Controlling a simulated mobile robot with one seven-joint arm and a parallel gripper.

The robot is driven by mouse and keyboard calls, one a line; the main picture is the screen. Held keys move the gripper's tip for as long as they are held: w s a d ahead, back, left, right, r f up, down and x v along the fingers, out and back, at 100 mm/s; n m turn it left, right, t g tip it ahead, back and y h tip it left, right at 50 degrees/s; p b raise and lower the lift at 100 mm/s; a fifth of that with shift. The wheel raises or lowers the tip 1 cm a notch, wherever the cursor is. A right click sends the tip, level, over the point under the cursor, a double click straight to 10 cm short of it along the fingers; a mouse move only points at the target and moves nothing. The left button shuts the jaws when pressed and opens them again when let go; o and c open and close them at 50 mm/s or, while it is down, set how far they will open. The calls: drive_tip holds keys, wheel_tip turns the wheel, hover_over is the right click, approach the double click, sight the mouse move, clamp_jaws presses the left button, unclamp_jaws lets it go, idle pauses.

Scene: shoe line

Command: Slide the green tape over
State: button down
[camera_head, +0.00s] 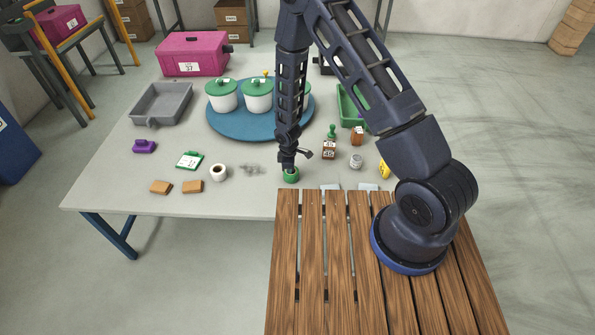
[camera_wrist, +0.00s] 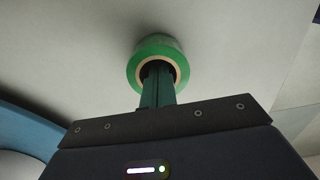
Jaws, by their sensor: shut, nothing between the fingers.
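The green tape (camera_head: 291,178) is a roll near the table's front edge, close to the wooden slatted surface. In the wrist view the green tape (camera_wrist: 153,46) shows as a green ring with a tan inner core. My gripper (camera_head: 289,168) points down right at the roll. In the wrist view my gripper (camera_wrist: 158,70) has its fingers together, lined up with the roll's hole and covering part of its near rim. I cannot tell how far the tips reach into the hole. The fingers hold nothing.
A white roll (camera_head: 218,172) and two tan blocks (camera_head: 192,187) lie to the left. A blue round tray (camera_head: 225,122) with green-lidded white pots stands behind. Small stamps (camera_head: 329,149), a tin (camera_head: 356,161) and a yellow item (camera_head: 384,170) are to the right.

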drive_tip(key=a, duration=1.6)
drive_tip(key=shift+a, duration=0.3)
